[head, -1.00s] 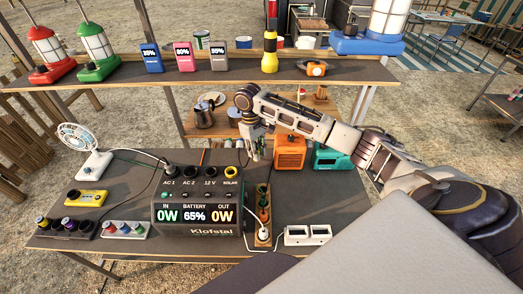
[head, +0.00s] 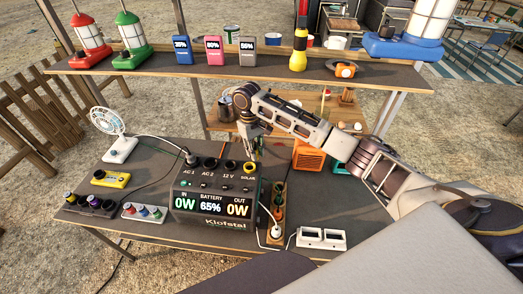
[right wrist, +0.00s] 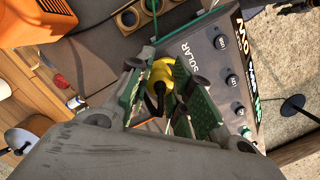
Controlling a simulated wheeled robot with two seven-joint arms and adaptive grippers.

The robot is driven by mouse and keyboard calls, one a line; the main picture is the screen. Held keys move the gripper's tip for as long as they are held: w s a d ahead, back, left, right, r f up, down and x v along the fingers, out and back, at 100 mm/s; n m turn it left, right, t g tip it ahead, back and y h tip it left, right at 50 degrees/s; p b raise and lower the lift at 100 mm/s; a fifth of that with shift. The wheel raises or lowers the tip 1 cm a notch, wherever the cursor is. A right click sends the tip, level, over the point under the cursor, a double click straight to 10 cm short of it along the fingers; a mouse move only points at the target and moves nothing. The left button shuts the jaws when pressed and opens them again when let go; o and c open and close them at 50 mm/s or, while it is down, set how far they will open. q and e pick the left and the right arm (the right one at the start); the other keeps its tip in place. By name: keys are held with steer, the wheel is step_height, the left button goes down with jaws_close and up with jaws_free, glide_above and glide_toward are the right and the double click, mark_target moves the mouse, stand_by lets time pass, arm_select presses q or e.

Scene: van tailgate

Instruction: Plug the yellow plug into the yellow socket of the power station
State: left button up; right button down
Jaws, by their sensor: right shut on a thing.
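The power station (head: 213,202) stands on the table, its screen facing me. Its yellow socket (head: 250,167), labelled SOLAR, is at the right end of its top row. My right gripper (head: 256,154) is just behind and above this socket, pointing down. In the right wrist view, its fingers (right wrist: 158,95) are shut on the yellow plug (right wrist: 161,70), which has a dark middle. The plug is beside the SOLAR lettering and covers the socket there. I cannot tell whether plug and socket touch. My left gripper is out of view.
A wooden power strip (head: 277,232) stands close at the station's right. An orange box (head: 308,156) is behind it. A shelf (head: 250,75) with lamps spans the back.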

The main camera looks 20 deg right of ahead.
steer(key=shift+w+a, duration=0.2)
steer(key=shift+a, duration=0.4)
steer(key=shift+w+a, duration=0.2)
steer(key=shift+a, duration=0.35)
steer(key=shift+f, duration=0.95)
steer(key=shift+f, duration=1.6)
stand_by(0.4)
steer(key=c, duration=1.2)
jaws_free()
step_height(320, 180, up, 12)
steer(key=w, duration=0.1)
steer(key=shift+w+a, duration=0.15)
steer(key=shift+w, duration=0.2)
steer(key=shift+f, duration=0.15)
